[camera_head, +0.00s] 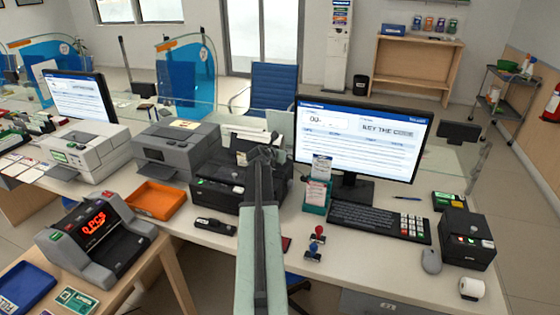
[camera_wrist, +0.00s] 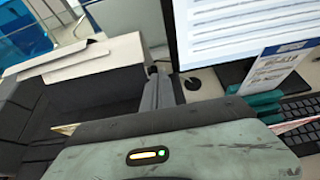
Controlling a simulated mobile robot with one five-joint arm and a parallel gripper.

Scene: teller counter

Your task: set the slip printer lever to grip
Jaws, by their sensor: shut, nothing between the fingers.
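The slip printer looks to be the black machine (camera_head: 212,190) in the middle of the counter, with white paper standing at its back. In the wrist view its dark body (camera_wrist: 85,92) fills the left side, with white sheets above it. I cannot make out its lever in either view; my arm hides part of the printer's right side. My gripper (camera_head: 264,154) reaches forward over the counter beside the printer's right end. In the wrist view the gripper (camera_wrist: 160,82) is shut and empty, its fingers together just right of the dark body. I cannot tell whether they touch it.
A monitor (camera_head: 362,140), a keyboard (camera_head: 380,220) and a teal card holder (camera_head: 316,197) stand to the right. A grey printer (camera_head: 172,150) and an orange tray (camera_head: 155,199) lie to the left. The counter front is partly clear.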

